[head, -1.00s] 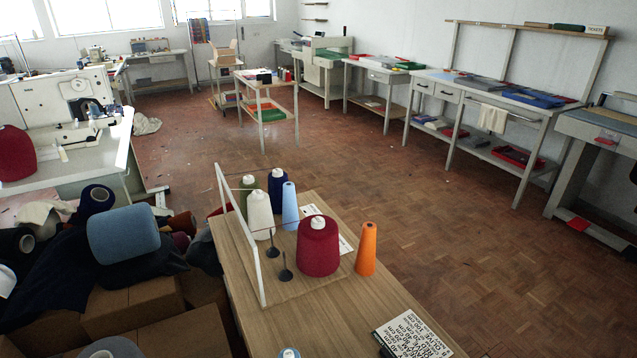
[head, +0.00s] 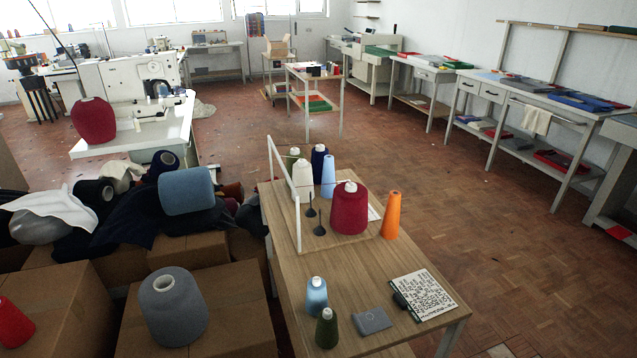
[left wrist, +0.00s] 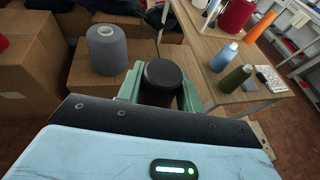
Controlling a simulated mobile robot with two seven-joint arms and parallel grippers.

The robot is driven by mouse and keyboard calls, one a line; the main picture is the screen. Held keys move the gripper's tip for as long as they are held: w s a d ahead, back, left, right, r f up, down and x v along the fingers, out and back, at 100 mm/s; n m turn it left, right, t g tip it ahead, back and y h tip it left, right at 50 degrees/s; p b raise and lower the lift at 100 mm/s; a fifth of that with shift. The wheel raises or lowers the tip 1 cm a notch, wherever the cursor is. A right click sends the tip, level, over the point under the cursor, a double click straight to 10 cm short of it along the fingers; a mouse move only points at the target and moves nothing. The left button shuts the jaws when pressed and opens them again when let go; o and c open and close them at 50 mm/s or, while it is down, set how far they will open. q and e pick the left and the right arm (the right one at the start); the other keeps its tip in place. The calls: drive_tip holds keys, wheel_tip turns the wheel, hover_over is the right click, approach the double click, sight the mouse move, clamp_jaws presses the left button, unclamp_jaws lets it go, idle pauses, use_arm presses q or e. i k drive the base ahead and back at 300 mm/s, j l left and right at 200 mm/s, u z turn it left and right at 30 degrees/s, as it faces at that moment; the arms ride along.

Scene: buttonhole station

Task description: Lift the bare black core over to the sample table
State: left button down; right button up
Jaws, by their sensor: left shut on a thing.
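In the left wrist view my left gripper (left wrist: 160,92) has its green fingers shut on a black core (left wrist: 160,76). The core is a bare, dark cylinder with its round end facing up, and its lower part is hidden by the gripper. It is in front of a wooden table (left wrist: 190,35) and brown boxes in that view. The wooden table also shows in the head view (head: 290,262); I cannot tell whether it is the sample table. Neither gripper shows in the head view, and my right gripper is in no view.
The wooden table carries a white-framed stand (head: 283,190), several thread cones, a grey pad (head: 372,321) and a printed card (head: 422,295). Left of it are cartons (head: 75,300) with a grey cone (head: 172,307) and a heap of dark cloth. Open parquet floor lies right of the table.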

sight(328, 173)
drive_tip(key=z, duration=2.85)
drive_tip(key=i, duration=0.65)
drive_tip(key=i+u, duration=0.3)
drive_tip(key=i, duration=0.85)
drive_tip(key=i+u, duration=0.4)
drive_tip(key=i+l+u, duration=0.1)
drive_tip(key=i+u, duration=0.3)
drive_tip(key=i, duration=0.15)
drive_tip(key=i+u, duration=0.35)
drive_tip(key=i+j+u, duration=0.1)
drive_tip(key=u, duration=0.25)
drive_tip(key=i+u, duration=0.35)
drive_tip(key=i+j+u, duration=0.1)
drive_tip(key=i+u, duration=0.65)
drive_tip(key=u, duration=0.15)
